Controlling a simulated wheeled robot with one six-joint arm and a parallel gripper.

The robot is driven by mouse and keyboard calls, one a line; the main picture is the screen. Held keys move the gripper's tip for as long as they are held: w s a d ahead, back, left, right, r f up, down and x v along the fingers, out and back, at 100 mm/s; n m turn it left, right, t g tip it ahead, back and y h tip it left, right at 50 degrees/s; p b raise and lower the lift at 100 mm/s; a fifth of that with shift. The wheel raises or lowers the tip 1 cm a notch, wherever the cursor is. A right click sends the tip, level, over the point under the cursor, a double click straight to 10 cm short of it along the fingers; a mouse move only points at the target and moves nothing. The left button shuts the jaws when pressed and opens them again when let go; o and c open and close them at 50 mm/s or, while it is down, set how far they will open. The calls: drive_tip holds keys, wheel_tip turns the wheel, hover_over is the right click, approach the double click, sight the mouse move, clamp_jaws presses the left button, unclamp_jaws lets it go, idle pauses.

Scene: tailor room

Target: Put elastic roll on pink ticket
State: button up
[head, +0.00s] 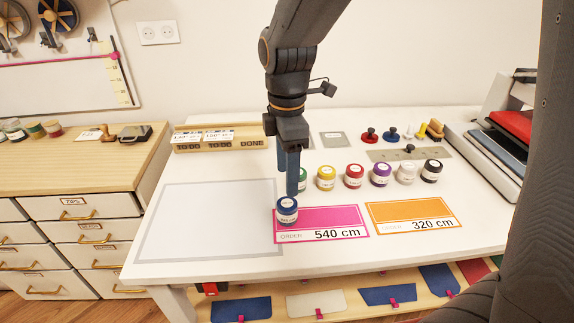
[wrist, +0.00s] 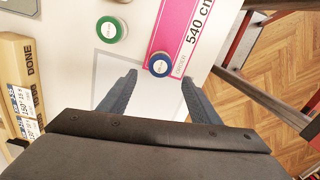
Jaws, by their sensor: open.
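A small roll with a dark blue top (head: 287,210) stands upright at the left end of the pink ticket (head: 340,213), which reads 540 cm. It appears to overlap the ticket's left edge; how much of its base is on the ticket is hard to tell. My gripper (head: 291,190) is open and points down just above this roll. In the wrist view the blue roll (wrist: 160,64) shows just beyond and between the fingertips (wrist: 159,77), with no clear contact. The pink ticket (wrist: 180,28) extends away beneath it.
Green, yellow (head: 326,178), red (head: 354,176), purple (head: 380,174), white and black rolls stand in a row behind the tickets. An orange ticket (head: 408,212) lies to the right. A grey-outlined area (head: 208,220) at left is empty. A wooden DONE rack (head: 222,144) stands behind.

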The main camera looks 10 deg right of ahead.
drive_tip(key=s+d+f+m, duration=0.2)
drive_tip(key=d+m, duration=0.2)
drive_tip(key=m, duration=0.2)
drive_tip(key=s+d+f+m, duration=0.2)
drive_tip(key=s+d+m, duration=0.1)
drive_tip(key=m, duration=0.4)
drive_tip(key=s+d+f+m+t, duration=0.1)
drive_tip(key=s+d+f+m, duration=0.1)
drive_tip(key=d+m, duration=0.4)
drive_tip(key=shift+s, duration=0.35)
